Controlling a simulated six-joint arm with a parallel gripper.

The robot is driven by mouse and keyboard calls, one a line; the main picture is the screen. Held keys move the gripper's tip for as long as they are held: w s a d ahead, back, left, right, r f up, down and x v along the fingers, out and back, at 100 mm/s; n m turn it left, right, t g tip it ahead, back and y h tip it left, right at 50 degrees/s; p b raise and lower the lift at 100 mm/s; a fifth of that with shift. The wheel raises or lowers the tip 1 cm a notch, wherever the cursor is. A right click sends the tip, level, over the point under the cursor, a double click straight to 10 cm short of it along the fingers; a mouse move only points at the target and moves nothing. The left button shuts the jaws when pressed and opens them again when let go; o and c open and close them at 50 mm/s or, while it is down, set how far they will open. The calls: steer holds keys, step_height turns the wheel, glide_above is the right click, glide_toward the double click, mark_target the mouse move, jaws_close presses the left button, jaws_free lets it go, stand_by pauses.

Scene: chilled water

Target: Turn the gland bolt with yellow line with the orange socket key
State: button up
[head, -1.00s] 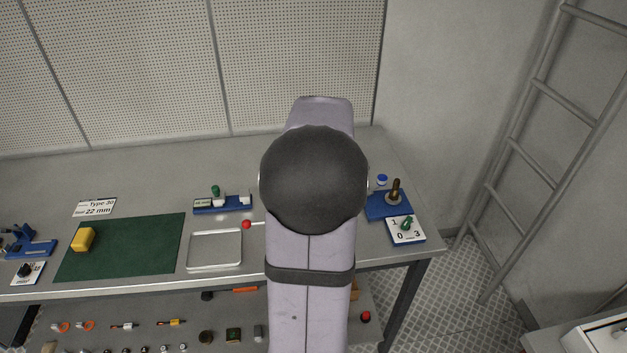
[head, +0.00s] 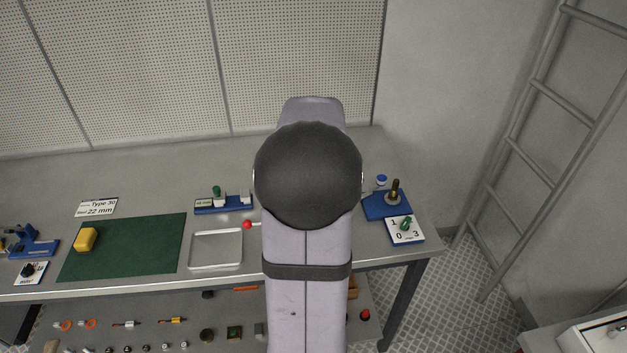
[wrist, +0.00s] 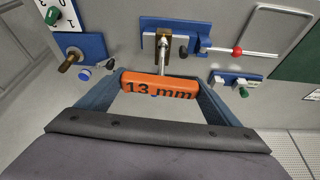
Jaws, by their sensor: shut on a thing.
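My gripper (wrist: 158,88) is shut on the orange socket key (wrist: 145,80), whose handle is marked "13 mm" and lies across between the two fingers. The key's metal shank (wrist: 163,64) runs away from the handle toward a brown block on a blue fixture (wrist: 188,24). The far end of the shank overlaps this block and pale metal parts there. I cannot tell whether the socket is seated on a bolt. No yellow line can be made out on any bolt. In the head view my own arm hides the gripper, the key and most of this fixture.
A rod with a red ball (wrist: 237,51) sticks out beside the fixture; the ball also shows in the head view (head: 247,225). Nearby are a metal tray (head: 216,268), a blue stand with a brass-coloured post (head: 394,188), a numbered dial (head: 405,230) and a green mat (head: 130,262).

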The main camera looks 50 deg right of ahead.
steer(key=shift+m+g, duration=0.5)
steer(key=shift+m, duration=0.8)
steer(key=shift+m+g+h, duration=0.3)
steer(key=shift+m+h, duration=0.1)
steer(key=shift+m, duration=0.5)
steer(key=shift+m+b, duration=0.3)
steer(key=shift+m, duration=0.1)
steer(key=shift+m+g+b, duration=0.4)
steer(key=shift+m+g, duration=0.1)
steer(key=shift+m, duration=0.4)
steer(key=shift+n, duration=0.4)
steer(key=shift+r+p, duration=0.35)
steer(key=shift+r, duration=0.35)
steer(key=shift+r+p, duration=0.9)
